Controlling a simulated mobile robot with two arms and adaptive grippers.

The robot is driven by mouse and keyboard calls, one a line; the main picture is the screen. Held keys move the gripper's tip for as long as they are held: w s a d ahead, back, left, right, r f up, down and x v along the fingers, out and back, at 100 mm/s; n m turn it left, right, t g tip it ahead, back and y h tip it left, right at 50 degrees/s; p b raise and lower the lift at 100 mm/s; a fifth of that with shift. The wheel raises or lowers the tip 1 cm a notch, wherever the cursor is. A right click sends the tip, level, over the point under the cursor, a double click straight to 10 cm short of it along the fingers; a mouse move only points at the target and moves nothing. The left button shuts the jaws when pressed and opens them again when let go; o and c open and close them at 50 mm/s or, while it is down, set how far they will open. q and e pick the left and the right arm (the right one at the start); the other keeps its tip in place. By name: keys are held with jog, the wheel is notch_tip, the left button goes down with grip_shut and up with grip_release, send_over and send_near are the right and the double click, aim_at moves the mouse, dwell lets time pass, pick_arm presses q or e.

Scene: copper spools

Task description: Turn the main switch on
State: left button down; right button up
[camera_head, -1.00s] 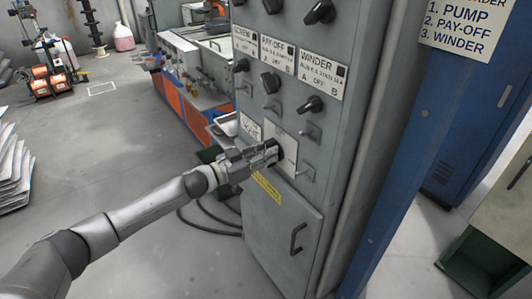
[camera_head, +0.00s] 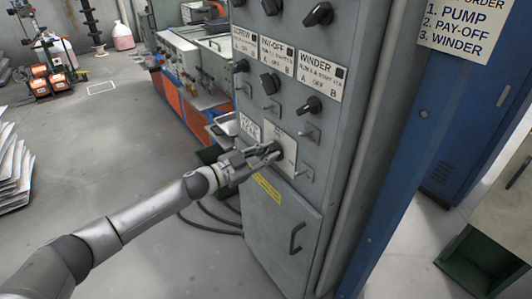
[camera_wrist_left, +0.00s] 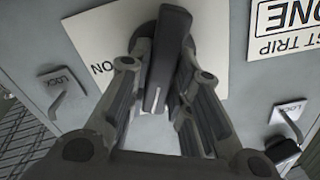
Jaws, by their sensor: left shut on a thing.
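The main switch is a dark handle (camera_wrist_left: 170,45) on a white plate (camera_head: 284,148) on the front of the grey control cabinet (camera_head: 340,120). In the left wrist view the handle lies between my fingers, and part of the word ON shows upside down on the plate beside it. My left gripper (camera_head: 264,156) is shut on this handle, its fingers covering much of it in the head view. My right gripper is in neither view.
Black selector knobs marked Screw, Pay-off and Winder (camera_head: 310,106) sit above on the cabinet. Small lock levers (camera_wrist_left: 64,85) flank the switch plate. A cabinet door with a black handle (camera_head: 297,238) is below. Open floor (camera_head: 110,150) lies left.

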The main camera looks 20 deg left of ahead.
pick_arm(q)
jog(key=m, duration=0.3)
jog(key=shift+d+f+m, duration=0.1)
jog(key=shift+f+m, duration=0.05)
jog(key=shift+m, duration=0.25)
jog(key=m, duration=0.2)
jog(key=shift+s+f+m+b, duration=0.1)
jog(key=shift+m+b, duration=0.3)
jog(key=m+b, duration=0.1)
jog(key=m, duration=0.5)
jog(key=shift+d+f+b, duration=0.1)
jog(key=shift+f+b, duration=0.1)
jog(key=shift+b, duration=0.2)
jog(key=shift+s, duration=0.1)
jog(key=c, duration=1.3)
grip_release()
jog(key=v, duration=1.2)
